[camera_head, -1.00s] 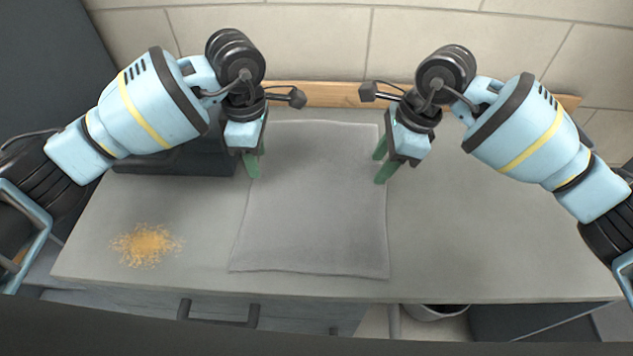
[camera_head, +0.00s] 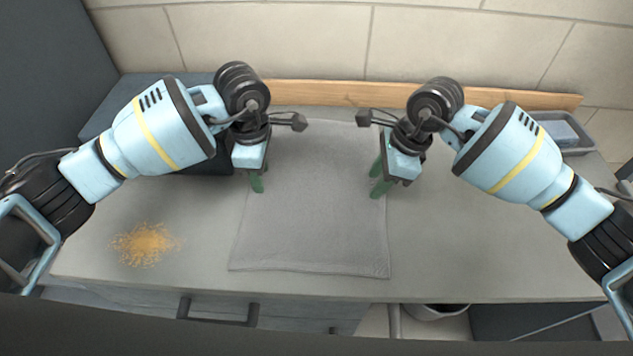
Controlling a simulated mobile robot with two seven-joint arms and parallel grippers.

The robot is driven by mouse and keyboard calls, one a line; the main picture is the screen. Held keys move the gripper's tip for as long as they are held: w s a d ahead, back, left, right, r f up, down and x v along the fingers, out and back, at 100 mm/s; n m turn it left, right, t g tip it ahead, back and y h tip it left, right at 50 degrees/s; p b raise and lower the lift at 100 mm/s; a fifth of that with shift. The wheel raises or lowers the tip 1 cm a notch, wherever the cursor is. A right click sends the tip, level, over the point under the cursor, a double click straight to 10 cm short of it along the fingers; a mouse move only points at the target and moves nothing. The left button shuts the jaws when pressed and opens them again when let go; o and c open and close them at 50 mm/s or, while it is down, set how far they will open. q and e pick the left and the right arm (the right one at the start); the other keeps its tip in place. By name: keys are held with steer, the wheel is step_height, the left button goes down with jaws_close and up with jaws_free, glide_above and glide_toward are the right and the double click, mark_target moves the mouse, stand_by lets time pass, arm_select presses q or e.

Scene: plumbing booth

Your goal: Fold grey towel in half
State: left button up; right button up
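The grey towel (camera_head: 312,225) lies flat and unfolded on the grey countertop. Its front edge and both front corners show; its back part runs up between my two arms, and the back corners are partly hidden by the grippers. My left gripper (camera_head: 259,181) is over the towel's left edge, its green fingers pointing down and seemingly apart, with no cloth seen between them. My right gripper (camera_head: 377,178) is at the towel's right edge, its two green fingers apart and empty. I cannot tell whether the fingertips touch the cloth.
Orange-yellow crumbs (camera_head: 145,244) lie on the counter (camera_head: 480,240) at left. A dark box (camera_head: 105,122) stands behind my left arm. A grey tray with a blue item (camera_head: 562,131) is at the back right. A wooden strip (camera_head: 330,94) runs along the tiled wall. The counter right of the towel is clear.

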arm_select(q)
steer(key=shift+s+f, duration=0.1)
steer(key=shift+f, duration=0.1)
jaws_close()
arm_select(e)
steer(key=shift+f, duration=0.15)
jaws_close()
steer(key=shift+s, duration=0.1)
